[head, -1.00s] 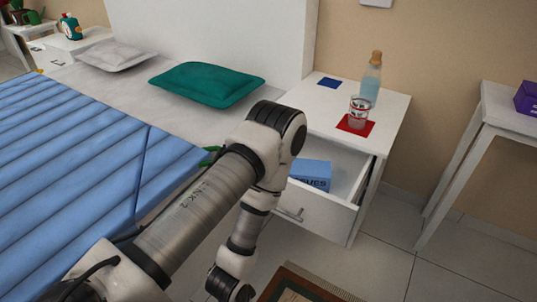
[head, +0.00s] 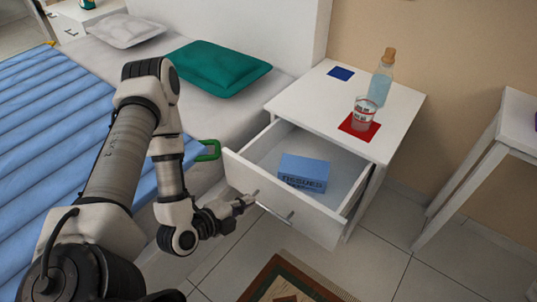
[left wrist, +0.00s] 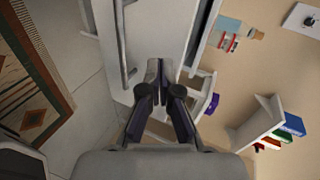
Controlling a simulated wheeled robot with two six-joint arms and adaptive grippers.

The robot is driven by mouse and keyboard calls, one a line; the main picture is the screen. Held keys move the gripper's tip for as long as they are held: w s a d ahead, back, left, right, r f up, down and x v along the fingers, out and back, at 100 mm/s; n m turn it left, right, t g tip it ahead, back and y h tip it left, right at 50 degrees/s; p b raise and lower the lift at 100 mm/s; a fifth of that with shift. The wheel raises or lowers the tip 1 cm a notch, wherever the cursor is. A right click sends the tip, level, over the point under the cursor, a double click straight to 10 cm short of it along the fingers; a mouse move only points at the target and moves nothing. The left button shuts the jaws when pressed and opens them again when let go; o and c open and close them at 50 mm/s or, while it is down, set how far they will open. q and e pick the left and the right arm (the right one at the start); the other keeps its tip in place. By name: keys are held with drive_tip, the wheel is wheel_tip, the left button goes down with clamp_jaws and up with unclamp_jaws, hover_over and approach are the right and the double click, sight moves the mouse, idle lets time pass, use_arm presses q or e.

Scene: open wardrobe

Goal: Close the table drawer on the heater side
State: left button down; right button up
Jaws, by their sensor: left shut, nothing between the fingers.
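The white bedside table (head: 330,98) stands right of the bed with its drawer (head: 325,228) pulled well out. A blue tissue box (head: 303,172) lies inside the drawer. The drawer's metal bar handle (head: 274,214) is on its front; it also shows in the left wrist view (left wrist: 121,45). My left gripper (head: 250,199) is shut and empty, close to the drawer front beside the handle's left end. In the left wrist view the closed fingertips (left wrist: 159,68) lie over the white drawer front (left wrist: 157,30); I cannot tell whether they touch it. My right gripper is not in view.
A bottle (head: 382,78), a glass (head: 364,112) on a red mat and a blue square (head: 341,73) are on the tabletop. A green handle-like loop (head: 209,150) is by the bed. A white table (head: 518,118) stands right. A rug (head: 290,283) lies in front.

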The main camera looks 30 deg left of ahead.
sight(262, 175)
use_arm(q)
wheel_tip(262, 175, up, 4)
drive_tip(key=a+f+t, duration=0.1)
drive_tip(key=a, duration=0.2)
drive_tip(key=shift+y, duration=0.4)
drive_tip(key=b+x, duration=0.2)
drive_tip(key=x, duration=0.2)
drive_tip(key=b+x, duration=0.1)
drive_tip(key=x, duration=0.4)
drive_tip(key=shift+d+b, duration=0.25)
drive_tip(key=shift+b, duration=0.15)
drive_tip(key=w+b, duration=0.1)
drive_tip(key=w, duration=0.3)
drive_tip(key=shift+w+d+r, duration=0.1)
drive_tip(key=shift+w+d, duration=0.05)
drive_tip(key=shift+w, duration=0.25)
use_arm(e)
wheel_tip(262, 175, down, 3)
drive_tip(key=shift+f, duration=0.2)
